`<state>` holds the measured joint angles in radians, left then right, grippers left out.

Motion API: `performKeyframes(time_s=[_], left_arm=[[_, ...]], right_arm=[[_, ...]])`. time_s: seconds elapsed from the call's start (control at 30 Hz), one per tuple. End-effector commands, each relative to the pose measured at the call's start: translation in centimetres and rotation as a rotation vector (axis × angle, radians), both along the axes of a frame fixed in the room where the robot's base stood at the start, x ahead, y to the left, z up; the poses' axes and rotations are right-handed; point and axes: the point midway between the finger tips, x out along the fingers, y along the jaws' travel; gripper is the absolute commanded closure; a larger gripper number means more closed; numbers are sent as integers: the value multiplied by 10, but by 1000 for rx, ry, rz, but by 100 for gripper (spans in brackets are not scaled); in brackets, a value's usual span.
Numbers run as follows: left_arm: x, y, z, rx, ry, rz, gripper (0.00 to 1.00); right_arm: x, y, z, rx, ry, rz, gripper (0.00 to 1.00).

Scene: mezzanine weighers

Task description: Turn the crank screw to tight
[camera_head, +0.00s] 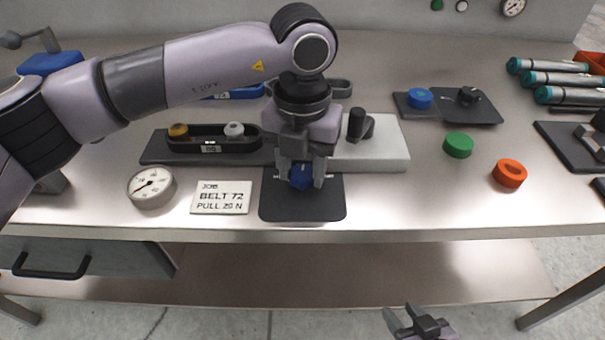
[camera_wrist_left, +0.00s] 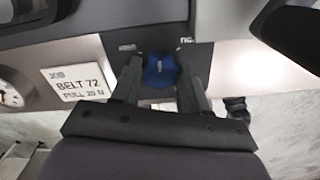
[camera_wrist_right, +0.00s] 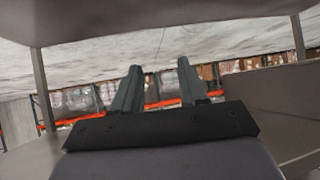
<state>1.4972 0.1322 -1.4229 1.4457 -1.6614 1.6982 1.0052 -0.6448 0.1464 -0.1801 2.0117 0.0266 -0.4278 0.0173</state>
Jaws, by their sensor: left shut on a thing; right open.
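A blue faceted knob (camera_head: 301,183) with a white mark stands at the dark plate (camera_head: 302,208) by the table's front edge. It also shows in the left wrist view (camera_wrist_left: 159,71), with small unreadable labels on either side. My left gripper (camera_head: 300,178) points down and is shut on this knob, one finger on each side. The white block (camera_head: 385,150) behind carries a black upright handle (camera_head: 356,124), possibly a crank; my gripper hides its left part. My right gripper (camera_head: 420,320) is open and empty, low in front of the table.
A card reading BELT 72, PULL 20 N (camera_head: 221,197) and a round gauge (camera_head: 151,187) lie left of the plate. A dark belt loop (camera_head: 212,144) spans two pegs behind them. A green disc (camera_head: 458,145) and orange ring (camera_head: 509,173) sit right, with clear table around them.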

Motion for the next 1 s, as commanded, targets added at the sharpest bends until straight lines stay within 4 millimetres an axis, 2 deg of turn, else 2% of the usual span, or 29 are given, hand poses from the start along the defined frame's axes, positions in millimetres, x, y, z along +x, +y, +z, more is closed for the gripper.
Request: performKeyframes(time_s=[0.13, 0.6, 1.0], left_arm=[[0, 0, -2, 0, -1, -138, 86], [0, 0, -1, -1, 0, -582, 86], [1, 1, 0, -1, 0, -873, 86]], right_arm=[[1, 1, -11, 3, 4, 3, 57], [6, 2, -24, 9, -4, 5, 57], [6, 2, -34, 12, -5, 2, 57]])
